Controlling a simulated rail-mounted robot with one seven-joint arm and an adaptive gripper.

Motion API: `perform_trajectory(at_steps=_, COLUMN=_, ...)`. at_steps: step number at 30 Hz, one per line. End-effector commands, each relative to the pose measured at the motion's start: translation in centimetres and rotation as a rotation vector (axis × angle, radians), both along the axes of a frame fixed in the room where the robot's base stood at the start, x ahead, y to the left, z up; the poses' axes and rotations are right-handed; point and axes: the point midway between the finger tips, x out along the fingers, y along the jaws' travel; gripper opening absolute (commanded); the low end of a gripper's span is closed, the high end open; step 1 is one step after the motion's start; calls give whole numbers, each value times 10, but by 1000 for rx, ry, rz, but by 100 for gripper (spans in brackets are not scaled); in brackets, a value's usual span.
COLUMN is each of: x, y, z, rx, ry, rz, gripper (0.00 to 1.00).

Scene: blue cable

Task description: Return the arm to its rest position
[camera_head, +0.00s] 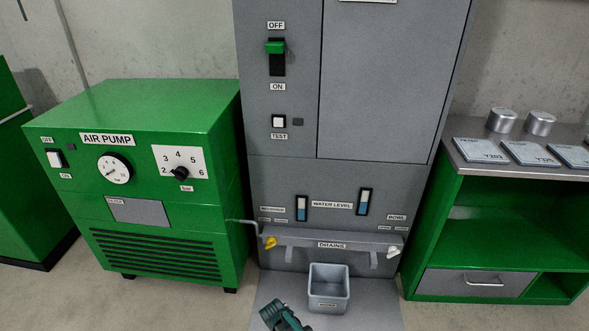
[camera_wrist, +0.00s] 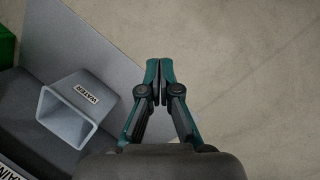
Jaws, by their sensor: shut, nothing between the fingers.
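A grey water container (camera_head: 329,290) stands on the base plate just right of that part. It also shows in the wrist view (camera_wrist: 78,108), left of my gripper and apart from it.
A green air pump (camera_head: 150,190) stands left of the grey cabinet (camera_head: 350,180), which carries a drains bar (camera_head: 332,240) with yellow and white valves. A green shelf unit (camera_head: 510,230) with metal cylinders and flat plates on top stands at the right. The floor (camera_wrist: 255,90) right of my gripper is clear.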

Motion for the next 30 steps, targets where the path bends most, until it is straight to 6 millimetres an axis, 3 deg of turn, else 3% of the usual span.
perform_trajectory(at_steps=1, x=-34, y=-30, z=29, rx=13, ry=51, rz=-71, gripper=0)
perform_trajectory(at_steps=6, x=-118, y=-87, z=68, rx=63, ry=192, rz=-282, gripper=0)
perform_trajectory(at_steps=12, x=-200, y=-132, z=123, rx=90, ry=311, rz=-491, gripper=0)
perform_trajectory(at_steps=15, x=-225, y=-148, z=141, rx=85, ry=349, rz=-556, gripper=0)
perform_trajectory(at_steps=20, x=-242, y=-160, z=154, rx=85, ry=378, rz=-624, gripper=0)
perform_trajectory(at_steps=30, x=-243, y=-164, z=156, rx=88, ry=378, rz=-645, gripper=0)
